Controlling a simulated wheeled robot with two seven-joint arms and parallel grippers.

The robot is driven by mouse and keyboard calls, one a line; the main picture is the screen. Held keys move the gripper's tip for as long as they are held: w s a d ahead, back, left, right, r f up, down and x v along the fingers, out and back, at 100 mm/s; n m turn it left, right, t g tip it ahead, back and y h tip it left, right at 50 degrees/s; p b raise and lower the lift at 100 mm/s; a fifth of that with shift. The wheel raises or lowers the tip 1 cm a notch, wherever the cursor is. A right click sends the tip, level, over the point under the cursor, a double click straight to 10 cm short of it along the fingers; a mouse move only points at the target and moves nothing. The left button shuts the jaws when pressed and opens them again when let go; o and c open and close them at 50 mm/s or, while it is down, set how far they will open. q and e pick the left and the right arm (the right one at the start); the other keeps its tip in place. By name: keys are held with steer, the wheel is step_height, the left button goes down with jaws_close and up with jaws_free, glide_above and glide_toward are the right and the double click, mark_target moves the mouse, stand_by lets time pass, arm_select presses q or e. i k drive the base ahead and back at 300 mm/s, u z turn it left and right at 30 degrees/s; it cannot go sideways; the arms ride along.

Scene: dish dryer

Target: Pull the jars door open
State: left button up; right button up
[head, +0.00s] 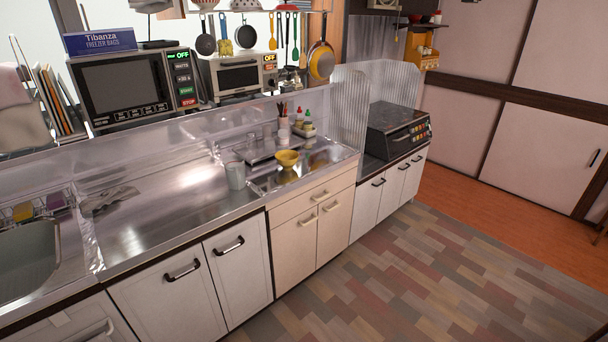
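Neither of my grippers is in the head view. No jars show, and I cannot tell which door is the jars door. Below the steel counter are two white doors, a left one (150,307) and a right one (245,280), each with a dark handle. Beside them are two beige doors, a left one (293,258) and a right one (335,235), with pale handles under a beige drawer (298,206). Further right are several white doors (366,213) with dark handles. All these doors look shut. Whatever is inside them is hidden.
The steel counter (160,225) holds a grey cup (235,176) and a yellow bowl (287,158). A sink (30,262) is at the left. A black stove (397,130) stands further right. The patterned floor (420,285) before the cabinets is clear.

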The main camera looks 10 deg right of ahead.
mark_target(333, 213)
steer(key=i, duration=0.6)
steer(key=z, duration=2.25)
steer(key=i, duration=2.85)
steer(key=u, duration=1.95)
